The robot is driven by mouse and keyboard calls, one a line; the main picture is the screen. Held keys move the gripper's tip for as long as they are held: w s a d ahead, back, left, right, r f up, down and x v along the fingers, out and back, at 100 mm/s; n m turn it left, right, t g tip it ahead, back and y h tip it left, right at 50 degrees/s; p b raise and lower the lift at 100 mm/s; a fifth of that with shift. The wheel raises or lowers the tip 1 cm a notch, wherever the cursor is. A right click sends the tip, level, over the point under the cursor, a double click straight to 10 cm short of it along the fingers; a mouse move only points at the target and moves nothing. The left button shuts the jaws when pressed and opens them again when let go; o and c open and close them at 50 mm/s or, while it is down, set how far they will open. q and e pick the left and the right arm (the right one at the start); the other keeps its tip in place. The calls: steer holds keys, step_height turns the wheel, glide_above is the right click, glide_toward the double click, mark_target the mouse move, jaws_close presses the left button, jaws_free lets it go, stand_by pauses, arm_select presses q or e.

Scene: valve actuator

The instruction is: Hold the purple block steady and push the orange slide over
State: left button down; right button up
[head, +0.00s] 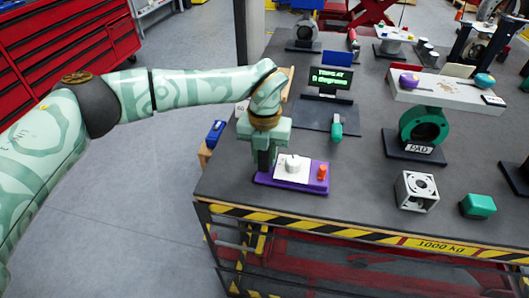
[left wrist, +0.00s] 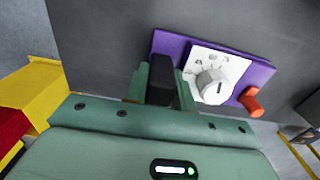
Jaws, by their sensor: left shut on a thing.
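The purple block (head: 312,183) lies flat near the front left edge of the dark table. It carries a white plate with a white knob (head: 293,163) and the upright orange slide (head: 322,172) at its right end. My left gripper (head: 264,163) points down at the block's left end and is shut on it. In the left wrist view, the gripper (left wrist: 170,85) covers the left end of the purple block (left wrist: 250,78). The orange slide (left wrist: 251,98) stands clear of the fingers, beyond the knob (left wrist: 212,85). My right gripper is not in view.
A white cube-shaped housing (head: 416,191) and a green block (head: 478,206) stand to the right. The tabletop just right of the purple block is clear. Its front edge is striped.

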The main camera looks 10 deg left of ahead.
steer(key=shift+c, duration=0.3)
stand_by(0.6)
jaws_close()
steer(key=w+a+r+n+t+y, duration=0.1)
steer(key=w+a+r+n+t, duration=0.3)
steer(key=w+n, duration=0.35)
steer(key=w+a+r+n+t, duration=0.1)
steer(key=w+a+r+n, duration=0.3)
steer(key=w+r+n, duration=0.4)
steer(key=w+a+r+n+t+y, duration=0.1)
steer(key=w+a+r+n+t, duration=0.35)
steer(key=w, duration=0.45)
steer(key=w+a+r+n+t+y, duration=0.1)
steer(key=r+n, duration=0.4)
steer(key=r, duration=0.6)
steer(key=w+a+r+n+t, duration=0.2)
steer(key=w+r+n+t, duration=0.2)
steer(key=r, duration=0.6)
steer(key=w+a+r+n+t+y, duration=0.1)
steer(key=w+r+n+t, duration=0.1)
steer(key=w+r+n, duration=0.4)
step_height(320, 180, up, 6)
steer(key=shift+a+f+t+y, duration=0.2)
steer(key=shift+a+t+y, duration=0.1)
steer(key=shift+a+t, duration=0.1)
